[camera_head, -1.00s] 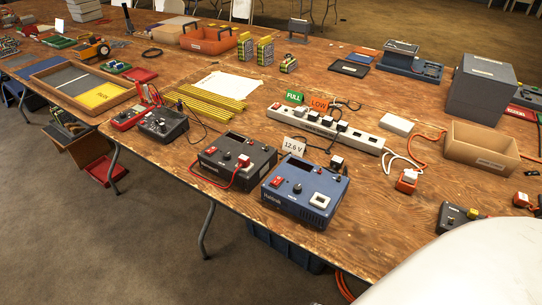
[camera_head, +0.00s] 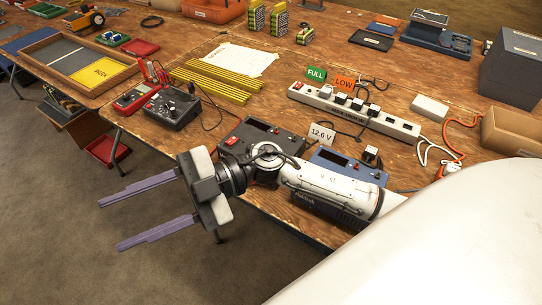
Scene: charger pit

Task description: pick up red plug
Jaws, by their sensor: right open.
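My right gripper (camera_head: 110,225) reaches in from the right, over the chargers, and hangs past the table's front edge above the floor. Its two purple fingers are wide apart and empty, pointing left. A small orange-red plug-like block (camera_head: 441,172) with a white top sits at the right by the orange cable, partly cut off by my white body; I cannot tell for sure that it is the red plug. The gripper is far to its left. My arm partly hides the dark charger (camera_head: 245,133) and the blue charger (camera_head: 340,160), including the dark charger's red lead. My left gripper is not in view.
A white power strip (camera_head: 300,93) with several black plugs lies behind the chargers. A 12.6 V card (camera_head: 321,135) stands between them. A black meter (camera_head: 172,107), a red meter (camera_head: 136,98) and yellow rods (camera_head: 215,80) lie left. The wooden table is crowded.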

